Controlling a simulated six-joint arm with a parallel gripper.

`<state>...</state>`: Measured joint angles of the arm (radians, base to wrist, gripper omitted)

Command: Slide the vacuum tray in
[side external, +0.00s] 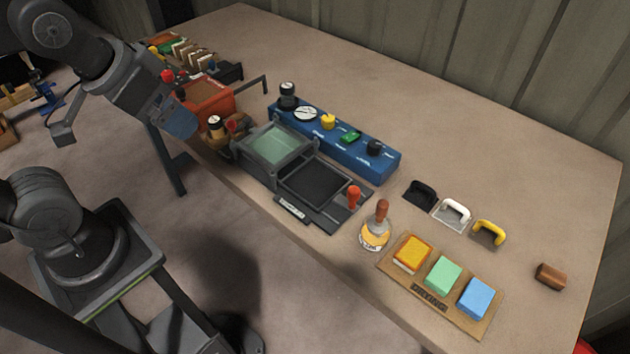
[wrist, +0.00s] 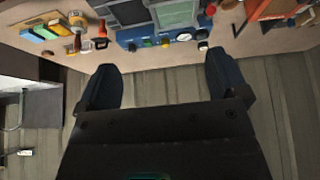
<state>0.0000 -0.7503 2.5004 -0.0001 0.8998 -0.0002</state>
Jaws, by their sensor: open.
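The vacuum tray (side external: 314,184) is a dark, flat, framed tray with an upright orange handle (side external: 354,196) at its right side. It lies on the bench beside a grey frame with a pale green window (side external: 278,143), on that frame's right. The tray also shows at the top edge of the wrist view (wrist: 128,13), partly cut off, left of the green window (wrist: 178,13). My gripper (wrist: 158,62) is open and empty, its two dark fingers wide apart. It is away from the tray, up at the left in the side view.
A blue control panel (side external: 372,158) with knobs stands behind the tray. A wooden-handled tool (side external: 376,232) stands close right of the handle. Coloured blocks on a board (side external: 398,279) and several handles lie farther right. An orange box (side external: 208,101) is at the left. The rear bench is clear.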

